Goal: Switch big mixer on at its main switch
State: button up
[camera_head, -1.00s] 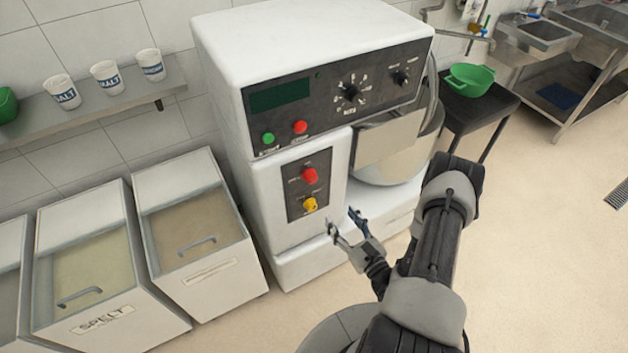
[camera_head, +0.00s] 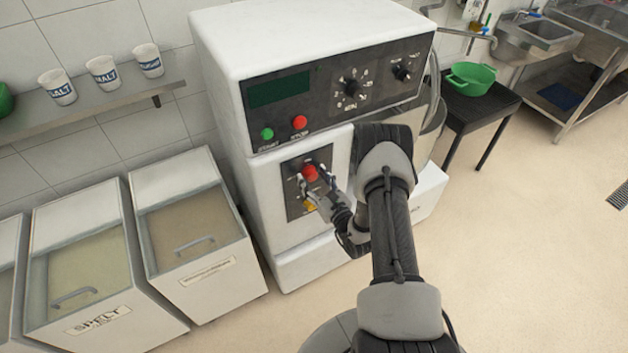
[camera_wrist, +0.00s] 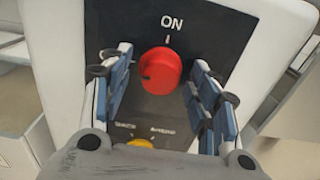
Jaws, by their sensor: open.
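The big mixer (camera_head: 300,40) is a large white machine with a dark upper control panel. Its lower dark switch plate holds a red rotary knob (camera_head: 310,173) above a yellow knob (camera_head: 310,204). My gripper (camera_head: 318,184) is open in front of this plate. In the wrist view, the red knob (camera_wrist: 161,70) sits between and a little beyond my open fingers, with "ON" printed above it. I cannot tell whether a finger touches it. The yellow knob (camera_wrist: 141,143) is partly hidden behind my gripper, and its labels are hard to read.
The upper panel has a green button (camera_head: 267,134), a red button (camera_head: 299,122) and dials. Flour bins (camera_head: 195,235) stand on the left below a shelf with salt cups (camera_head: 103,72). A green colander (camera_head: 470,78) rests on a dark table.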

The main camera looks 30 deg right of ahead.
jog(key=shift+c, duration=0.5)
jog(key=c, duration=1)
jog(key=shift+m, duration=0.4)
jog(key=m+b, duration=0.1)
jog(key=m, duration=0.2)
jog(key=shift+m, duration=0.4)
jog(key=m, duration=0.9)
jog(key=shift+b, duration=0.4)
jog(key=m, duration=0.4)
jog(key=shift+m, duration=0.3)
